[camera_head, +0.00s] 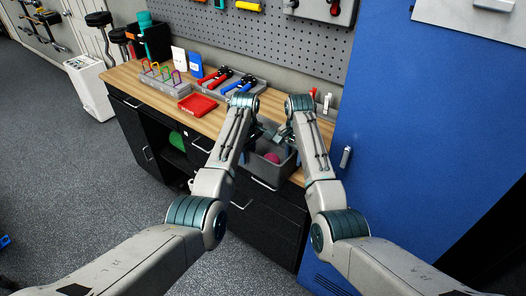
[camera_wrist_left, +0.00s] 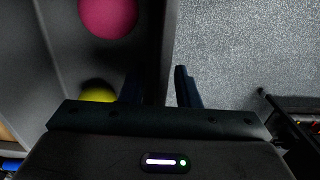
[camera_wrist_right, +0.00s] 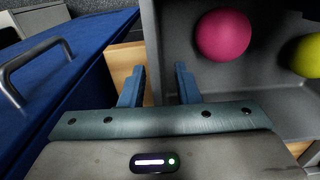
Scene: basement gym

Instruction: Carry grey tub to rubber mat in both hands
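The grey tub (camera_head: 286,168) stands at the right end of the wooden worktop, with a pink ball (camera_head: 272,157) in it. The left wrist view shows the pink ball (camera_wrist_left: 108,14) and a yellow ball (camera_wrist_left: 97,94) inside. My left gripper (camera_wrist_left: 160,88) is open, with one finger inside the tub and one outside its wall (camera_wrist_left: 163,40). My right gripper (camera_wrist_right: 159,85) is also open, its fingers on either side of the opposite wall (camera_wrist_right: 152,35). My forearms partly hide the tub in the head view. I cannot make out a rubber mat.
A red tray (camera_head: 198,105), a holder with red and blue tools (camera_head: 222,80) and a rack of coloured loops (camera_head: 165,78) stand on the worktop (camera_head: 140,88). A blue cabinet (camera_head: 420,110) closes off the right. Grey floor (camera_head: 85,190) is open at left.

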